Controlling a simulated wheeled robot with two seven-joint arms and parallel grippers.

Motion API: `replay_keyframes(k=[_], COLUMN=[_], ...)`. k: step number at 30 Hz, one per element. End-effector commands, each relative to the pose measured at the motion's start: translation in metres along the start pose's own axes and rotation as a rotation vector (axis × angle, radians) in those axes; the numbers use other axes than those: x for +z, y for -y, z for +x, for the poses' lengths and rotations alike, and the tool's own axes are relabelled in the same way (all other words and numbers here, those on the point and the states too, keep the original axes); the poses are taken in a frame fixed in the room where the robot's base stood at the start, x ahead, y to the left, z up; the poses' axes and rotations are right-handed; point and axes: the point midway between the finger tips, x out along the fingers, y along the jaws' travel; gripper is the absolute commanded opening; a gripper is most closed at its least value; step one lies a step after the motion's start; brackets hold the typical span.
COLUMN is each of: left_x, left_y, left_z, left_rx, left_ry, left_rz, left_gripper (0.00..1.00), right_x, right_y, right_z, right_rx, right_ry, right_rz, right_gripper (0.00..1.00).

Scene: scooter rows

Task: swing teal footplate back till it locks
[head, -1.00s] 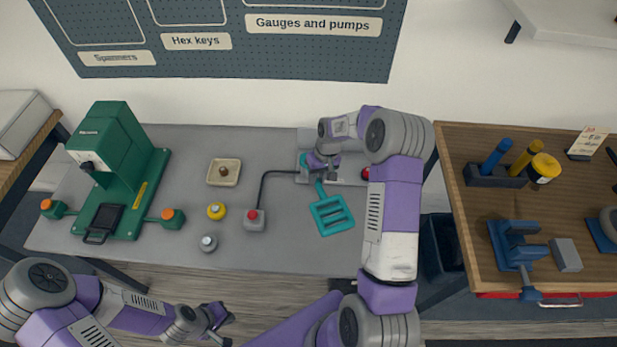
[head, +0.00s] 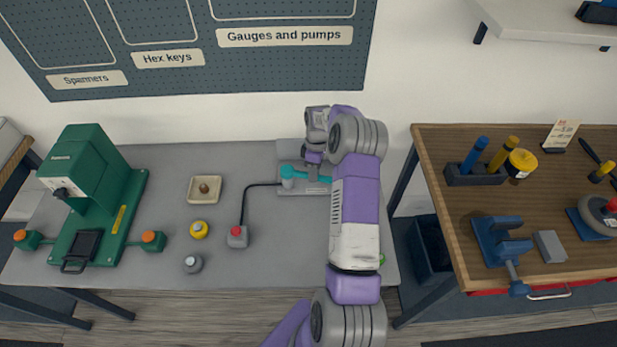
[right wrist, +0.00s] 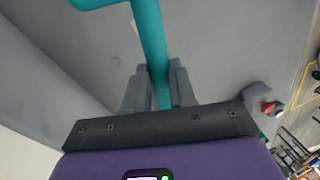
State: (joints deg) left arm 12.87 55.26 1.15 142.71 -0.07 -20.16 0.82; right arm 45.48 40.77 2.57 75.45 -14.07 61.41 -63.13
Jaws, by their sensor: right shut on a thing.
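The teal footplate's arm (head: 294,172) shows in the head view, running right from its pivot on the grey base plate (head: 289,188) at the back of the grey bench. My right arm hides the footplate's slotted pad. My right gripper (head: 313,173) comes down on the teal arm just right of the pivot. In the right wrist view the gripper (right wrist: 160,88) is shut on the teal bar (right wrist: 150,40), which passes between its fingers. A red knob (right wrist: 268,108) on a grey mount shows at the right there. My left gripper is out of view.
A grey box with a red button (head: 237,236) is cabled to the base plate. A wooden table (head: 440,170) with tools stands right, across a gap.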

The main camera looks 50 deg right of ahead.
Motion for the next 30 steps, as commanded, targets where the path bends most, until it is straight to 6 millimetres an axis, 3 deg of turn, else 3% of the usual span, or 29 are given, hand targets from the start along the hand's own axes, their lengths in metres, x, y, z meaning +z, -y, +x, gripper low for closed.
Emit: replay_keyframes(k=[12, 30], left_x=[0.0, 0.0], left_y=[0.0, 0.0], left_z=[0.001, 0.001], left_rx=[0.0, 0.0], left_ry=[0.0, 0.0], left_rz=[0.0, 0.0], left_gripper=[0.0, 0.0], right_x=[-0.005, -0.006], right_y=[-0.022, -0.026], right_z=[-0.005, -0.007], right_rx=[0.005, 0.009], right_ry=[0.045, 0.056], right_rz=[-0.227, -0.279], right_gripper=[0.0, 0.0])
